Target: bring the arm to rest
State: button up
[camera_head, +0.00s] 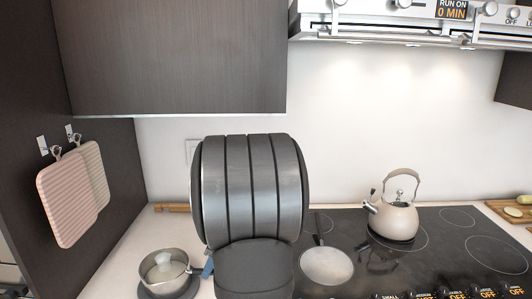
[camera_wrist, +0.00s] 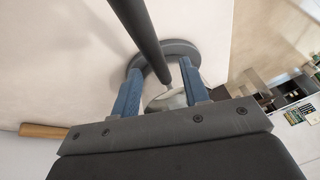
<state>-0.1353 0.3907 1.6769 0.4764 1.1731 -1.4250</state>
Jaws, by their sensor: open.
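My gripper (camera_wrist: 160,68) is open, its two blue fingers apart. In the wrist view a long dark bar (camera_wrist: 143,35) runs from the top edge down between the fingers; I cannot tell whether it touches them. Beyond it is a dark round rim (camera_wrist: 178,46), with a pale shiny surface partly hidden below. In the head view my arm fills the middle, and only a bit of a blue finger (camera_head: 207,266) shows at its left side.
A kettle (camera_head: 393,219) and a frying pan (camera_head: 327,266) stand on the black cooktop (camera_head: 455,235) to the right. Boards (camera_head: 66,200) hang on the left panel. A wooden piece (camera_wrist: 43,131) lies at left in the wrist view.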

jog(key=x, duration=0.3)
jog(key=shift+s+f, duration=0.1)
jog(key=shift+f, duration=0.15)
notch_tip(320, 180, up, 3)
jog(key=shift+f, duration=0.1)
jog(key=shift+r, duration=0.65)
